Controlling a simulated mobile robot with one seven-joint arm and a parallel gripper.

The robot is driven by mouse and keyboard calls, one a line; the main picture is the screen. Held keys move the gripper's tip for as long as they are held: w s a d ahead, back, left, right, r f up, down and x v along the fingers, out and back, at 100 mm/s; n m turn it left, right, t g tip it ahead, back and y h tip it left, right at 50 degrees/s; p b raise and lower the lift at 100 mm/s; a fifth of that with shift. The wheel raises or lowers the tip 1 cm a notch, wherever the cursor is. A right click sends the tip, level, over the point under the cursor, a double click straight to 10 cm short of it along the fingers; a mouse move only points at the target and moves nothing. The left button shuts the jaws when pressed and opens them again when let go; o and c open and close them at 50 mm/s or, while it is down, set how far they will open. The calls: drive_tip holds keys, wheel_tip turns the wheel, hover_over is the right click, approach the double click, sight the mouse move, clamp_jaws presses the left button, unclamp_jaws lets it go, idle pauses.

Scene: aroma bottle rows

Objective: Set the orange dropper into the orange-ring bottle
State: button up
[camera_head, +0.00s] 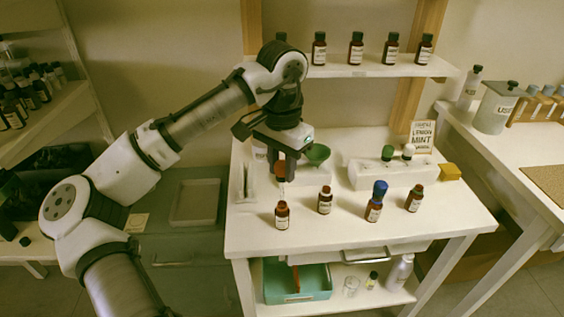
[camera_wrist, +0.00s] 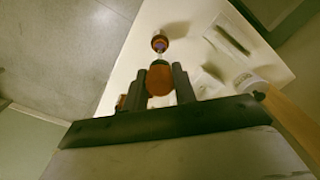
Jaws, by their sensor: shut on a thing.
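My gripper (camera_head: 280,172) points down over the left part of the white table and is shut on the orange dropper (camera_head: 281,170). The dropper's orange bulb also shows between the fingers in the wrist view (camera_wrist: 159,78). Its glass tube hangs down above a brown bottle with a white label (camera_head: 282,216). That bottle's mouth shows in the wrist view (camera_wrist: 159,43), with an orange-looking ring around it. In the head view the tip appears just above or at the mouth; I cannot tell whether it is inside.
To the right stand an open brown bottle (camera_head: 325,200), a bottle with a blue dropper (camera_head: 376,201) and another bottle (camera_head: 414,198). Behind are a white holder (camera_head: 365,177) with green and white droppers, a green funnel (camera_head: 317,153) and a sign (camera_head: 422,135). A bottle shelf (camera_head: 385,68) is above.

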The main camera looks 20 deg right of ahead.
sight(282, 198)
drive_tip(key=shift+f, duration=0.1)
idle(0.3)
drive_tip(key=shift+f+b, duration=0.8)
drive_tip(key=shift+f, duration=1.4)
drive_tip(key=shift+f, duration=0.1)
drive_tip(key=shift+f+b, duration=0.65)
drive_tip(key=shift+f, duration=0.7)
drive_tip(key=o, duration=0.7)
drive_tip(key=shift+r, duration=0.1)
